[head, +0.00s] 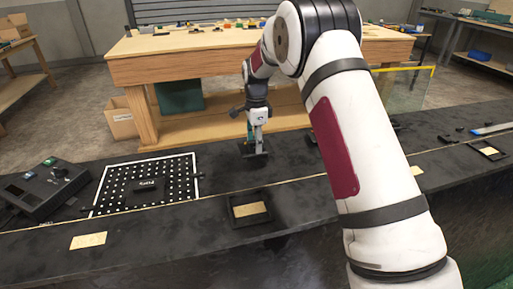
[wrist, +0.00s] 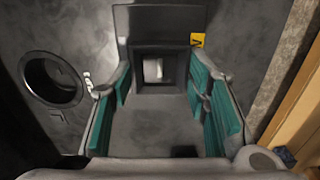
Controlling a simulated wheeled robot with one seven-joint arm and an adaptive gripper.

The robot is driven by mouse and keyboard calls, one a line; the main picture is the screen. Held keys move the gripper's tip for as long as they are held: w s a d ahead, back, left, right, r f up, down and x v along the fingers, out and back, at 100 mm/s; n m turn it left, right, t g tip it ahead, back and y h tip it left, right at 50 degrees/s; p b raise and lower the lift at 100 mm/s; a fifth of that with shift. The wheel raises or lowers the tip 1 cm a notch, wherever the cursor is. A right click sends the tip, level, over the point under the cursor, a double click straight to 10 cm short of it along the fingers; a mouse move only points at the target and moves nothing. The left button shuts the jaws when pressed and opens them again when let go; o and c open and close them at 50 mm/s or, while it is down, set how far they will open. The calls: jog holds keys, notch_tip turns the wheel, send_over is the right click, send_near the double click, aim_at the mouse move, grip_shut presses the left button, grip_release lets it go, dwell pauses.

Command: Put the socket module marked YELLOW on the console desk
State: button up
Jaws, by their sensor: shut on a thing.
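My gripper (head: 257,138) is over the dark console desk (head: 205,172), near its back edge in the head view. In the wrist view, the teal-padded fingers of my gripper (wrist: 165,100) are shut on a dark grey socket module (wrist: 160,24). The module has a square socket in its middle and a small yellow tag with a dark mark, partly readable, at its upper right. In the head view the module (head: 252,154) is a small dark shape under the fingers. I cannot tell whether it touches the desk.
A round ring (wrist: 53,80) with a pale label lies left of the module. A dotted board (head: 115,187) bears a black labelled block (head: 147,190). A control box (head: 45,186) stands far left. A tan-centred frame (head: 250,210) lies in front. A wooden workbench (head: 190,68) stands behind.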

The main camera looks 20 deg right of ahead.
jog(key=shift+w+d+f, duration=0.1)
jog(key=shift+w+d, duration=0.05)
jog(key=shift+w, duration=0.35)
jog(key=shift+w+d+f, duration=0.1)
jog(key=shift+w, duration=0.4)
jog(key=shift+f, duration=1.65)
jog(key=shift+f, duration=0.1)
jog(key=o, duration=1.2)
notch_tip(320, 180, up, 12)
jog(key=shift+s+r, duration=0.1)
jog(key=shift+r, duration=0.1)
